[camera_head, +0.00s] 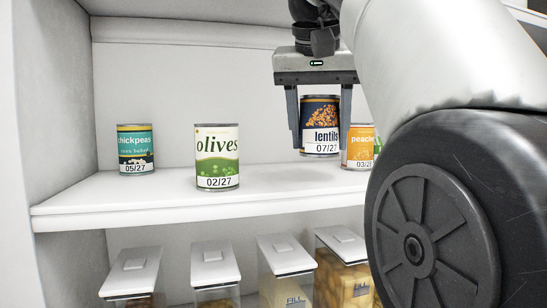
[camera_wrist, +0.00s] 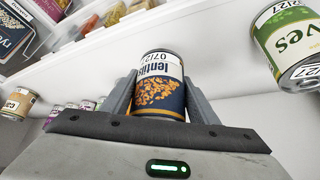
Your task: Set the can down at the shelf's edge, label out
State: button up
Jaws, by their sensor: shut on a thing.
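My gripper (camera_head: 319,125) is shut on the lentils can (camera_head: 321,113), a dark blue can with a picture of orange lentils and the date 07/27. The can is upright between the two fingers, its label facing the head camera. In the wrist view the lentils can (camera_wrist: 160,85) sits between the gripper fingers (camera_wrist: 160,92), its label showing.
The olives can (camera_head: 217,157) stands left of the lentils can near the shelf's front edge. The chickpeas can (camera_head: 136,150) is farther left. The peaches can (camera_head: 357,147) is close on the right, partly hidden by my arm. Lidded containers (camera_head: 215,266) fill the lower shelf.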

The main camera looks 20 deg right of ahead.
aim_at(317, 116)
notch_tip(317, 116, down, 4)
jog(key=shift+w+b, duration=0.15)
jog(key=shift+b, duration=0.55)
jog(key=shift+w+f, duration=0.15)
jog(key=shift+w, duration=0.05)
jog(key=shift+f, duration=0.2)
jog(key=o, duration=1.3)
jog(key=shift+s+r, duration=0.15)
jog(key=shift+r, duration=0.35)
jog(key=p+v, duration=0.2)
jog(key=v, duration=0.9)
jog(key=shift+s+a+r, duration=0.1)
jog(key=shift+r, duration=0.05)
